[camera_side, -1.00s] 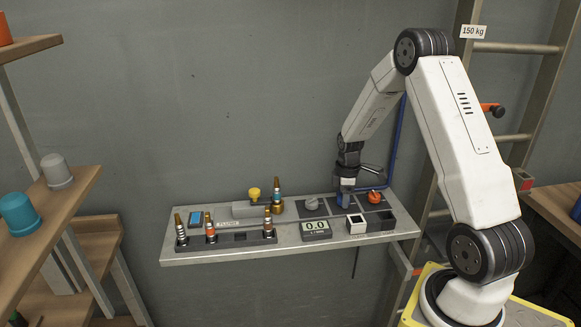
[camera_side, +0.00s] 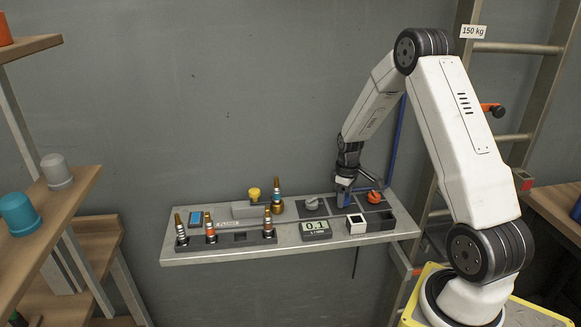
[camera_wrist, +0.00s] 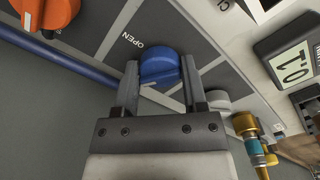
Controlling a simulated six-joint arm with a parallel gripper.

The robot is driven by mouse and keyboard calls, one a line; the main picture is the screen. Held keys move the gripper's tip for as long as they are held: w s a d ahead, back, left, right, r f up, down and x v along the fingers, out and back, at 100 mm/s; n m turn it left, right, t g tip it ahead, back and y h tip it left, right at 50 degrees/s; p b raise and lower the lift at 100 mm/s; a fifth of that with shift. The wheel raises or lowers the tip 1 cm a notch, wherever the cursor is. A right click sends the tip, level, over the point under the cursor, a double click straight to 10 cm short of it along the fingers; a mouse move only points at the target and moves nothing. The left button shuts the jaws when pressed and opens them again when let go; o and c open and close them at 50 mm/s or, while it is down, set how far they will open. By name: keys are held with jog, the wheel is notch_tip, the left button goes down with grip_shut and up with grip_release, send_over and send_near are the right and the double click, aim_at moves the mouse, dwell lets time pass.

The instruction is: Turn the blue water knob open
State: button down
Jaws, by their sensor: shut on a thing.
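The blue water knob (camera_wrist: 158,64) sits on a dark grey panel square, between the two fingers of my gripper (camera_wrist: 160,82) in the wrist view. The fingers are closed on its sides. The word OPEN (camera_wrist: 133,40) is printed on the panel beside the knob.
An orange knob (camera_side: 375,197) is to the right of my gripper and a grey knob (camera_side: 311,204) to its left. A white-topped box (camera_side: 356,223) stands in front. Several brass nozzles stand in a dark rack (camera_side: 240,240) at left.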

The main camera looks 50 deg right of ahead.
jog(key=m, duration=1.1)
jog(key=shift+m, duration=0.4)
jog(key=shift+c, duration=0.7)
grip_release()
jog(key=shift+r, duration=0.2)
jog(key=shift+r, duration=3.75)
